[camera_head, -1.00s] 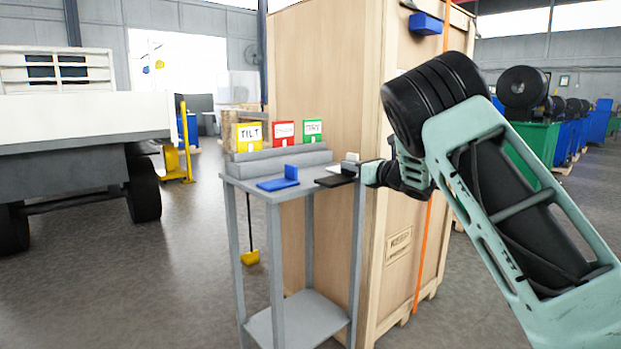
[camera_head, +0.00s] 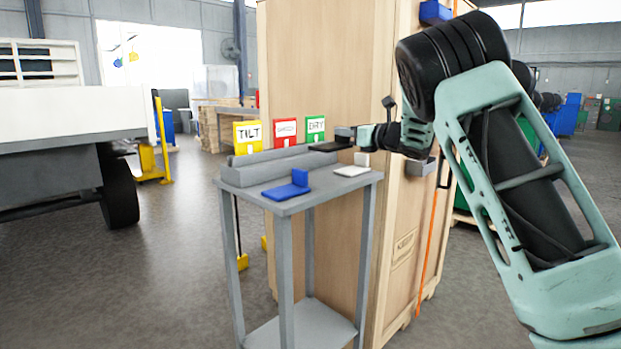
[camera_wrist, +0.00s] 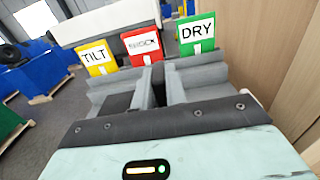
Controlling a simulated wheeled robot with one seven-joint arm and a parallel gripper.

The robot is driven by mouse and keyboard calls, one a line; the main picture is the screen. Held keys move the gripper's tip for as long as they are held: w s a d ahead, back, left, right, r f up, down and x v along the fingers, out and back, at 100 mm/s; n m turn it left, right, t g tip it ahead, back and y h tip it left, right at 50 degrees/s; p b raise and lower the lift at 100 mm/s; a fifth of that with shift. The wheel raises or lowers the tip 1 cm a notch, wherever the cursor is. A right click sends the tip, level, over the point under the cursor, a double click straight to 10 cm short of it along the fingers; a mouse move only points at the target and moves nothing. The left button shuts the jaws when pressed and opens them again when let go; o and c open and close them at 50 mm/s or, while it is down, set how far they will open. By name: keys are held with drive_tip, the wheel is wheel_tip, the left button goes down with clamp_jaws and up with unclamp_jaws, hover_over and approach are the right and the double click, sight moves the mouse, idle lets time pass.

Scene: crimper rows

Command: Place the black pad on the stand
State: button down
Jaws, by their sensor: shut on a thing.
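The black pad (camera_head: 326,147) is a flat dark piece, held level at the end of my gripper (camera_head: 346,135) in the head view. My gripper is shut on it from the right, above the back right of the grey stand (camera_head: 328,188). The stand has a stepped grey block (camera_head: 248,176) along its back. The pad looks close to the block's right end; I cannot tell if they touch. In the wrist view, the grey fingers (camera_wrist: 159,87) point toward the stepped block (camera_wrist: 205,76), and the pad is hard to make out.
A blue L-shaped piece (camera_head: 288,188) and a white one (camera_head: 352,170) stand on the top. Yellow TILT (camera_head: 248,137), red (camera_head: 285,132) and green DRY (camera_head: 316,128) cards stand behind the block. A tall wooden crate (camera_head: 325,60) rises close behind.

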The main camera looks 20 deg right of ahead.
wheel_tip(320, 180, down, 10)
drive_tip(key=shift+w, duration=0.15)
drive_tip(key=c, duration=1.4)
unclamp_jaws()
drive_tip(key=shift+c, duration=0.2)
drive_tip(key=b+v, duration=0.1)
drive_tip(key=v, duration=1.1)
